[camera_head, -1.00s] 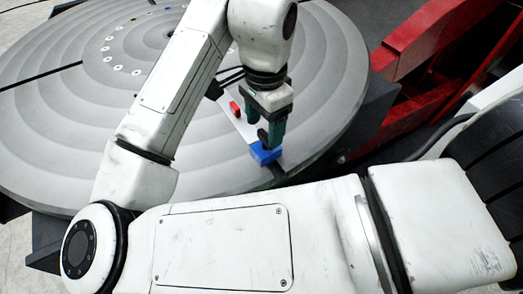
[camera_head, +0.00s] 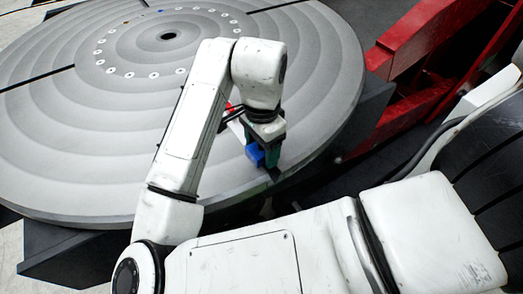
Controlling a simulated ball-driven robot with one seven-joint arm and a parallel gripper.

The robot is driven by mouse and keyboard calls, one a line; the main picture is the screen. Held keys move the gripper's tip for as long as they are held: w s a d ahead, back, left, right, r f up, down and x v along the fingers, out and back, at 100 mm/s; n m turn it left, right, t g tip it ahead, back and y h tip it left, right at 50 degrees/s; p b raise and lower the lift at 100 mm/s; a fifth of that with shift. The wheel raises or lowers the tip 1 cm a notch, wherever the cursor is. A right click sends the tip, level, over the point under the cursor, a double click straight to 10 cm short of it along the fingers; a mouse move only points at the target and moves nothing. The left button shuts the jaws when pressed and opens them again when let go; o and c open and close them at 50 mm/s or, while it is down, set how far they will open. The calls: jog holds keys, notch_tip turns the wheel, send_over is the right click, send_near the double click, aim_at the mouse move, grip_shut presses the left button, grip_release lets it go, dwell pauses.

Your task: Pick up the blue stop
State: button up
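The blue stop (camera_head: 255,154) is a small blue block near the front right rim of the round grey turntable (camera_head: 95,187). My gripper (camera_head: 268,160) points down right at it, with its dark green fingers beside and behind the block. The block hides part of the fingers, so I cannot tell whether they touch it or how wide they are apart. I also cannot tell whether the block rests on the plate or is lifted.
A small red piece (camera_head: 229,107) and part of a pale plate (camera_head: 236,127) show behind my arm. A slot (camera_head: 274,175) runs to the rim just in front of the gripper. A red frame (camera_head: 425,40) stands to the right of the turntable. The turntable's left side is clear.

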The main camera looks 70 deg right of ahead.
grip_shut()
dwell(0.4)
jog(key=shift+r, duration=0.15)
